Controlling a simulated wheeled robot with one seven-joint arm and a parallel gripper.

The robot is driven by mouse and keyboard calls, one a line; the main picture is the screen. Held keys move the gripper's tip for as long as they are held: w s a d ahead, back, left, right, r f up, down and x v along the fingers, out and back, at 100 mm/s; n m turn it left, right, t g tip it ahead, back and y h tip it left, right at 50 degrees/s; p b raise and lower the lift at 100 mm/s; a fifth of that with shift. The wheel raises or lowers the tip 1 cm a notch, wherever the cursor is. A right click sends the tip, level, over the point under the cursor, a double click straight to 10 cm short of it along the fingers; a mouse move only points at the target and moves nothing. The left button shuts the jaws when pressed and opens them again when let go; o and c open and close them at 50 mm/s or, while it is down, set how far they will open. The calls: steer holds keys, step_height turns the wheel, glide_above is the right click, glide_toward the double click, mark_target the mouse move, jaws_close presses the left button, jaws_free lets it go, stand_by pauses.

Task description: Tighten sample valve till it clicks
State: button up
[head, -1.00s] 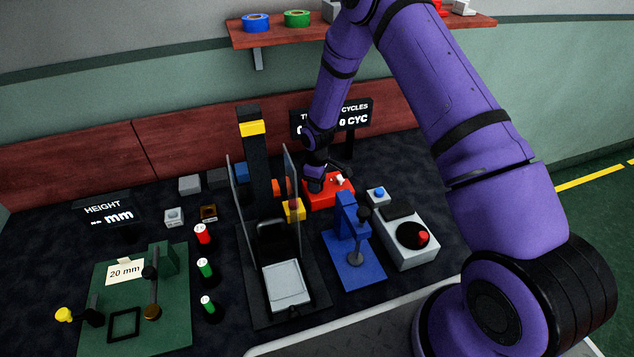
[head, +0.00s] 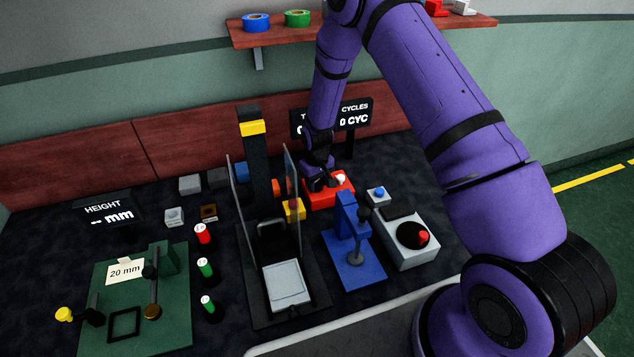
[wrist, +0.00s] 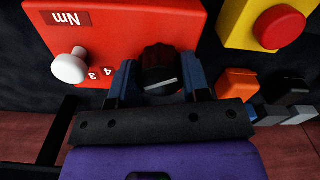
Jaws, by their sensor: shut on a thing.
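A red box (head: 325,201) marked "Nm" stands toward the back of the table, right of the black column. In the wrist view, the red box (wrist: 125,25) carries a dial-like black knob (wrist: 161,66) with a white line, some digits and a white knob (wrist: 69,67). My gripper (wrist: 162,82) has one finger on each side of the black knob and is shut on it. In the head view, my gripper (head: 320,184) is over the left part of the red box and hides the black knob there. No label reading "sample valve" is legible.
A yellow box with a red button (wrist: 280,27) sits close beside the red box in the wrist view. A clear upright panel (head: 291,190) stands left of my gripper. A blue stand (head: 352,262) and grey button box (head: 405,235) are in front and right.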

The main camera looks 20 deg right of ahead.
mark_target(317, 181)
stand_by(0.4)
steer(key=o, duration=0.9)
steer(key=shift+o, duration=0.2)
step_height(317, 181, up, 11)
steer(key=shift+f, duration=0.1)
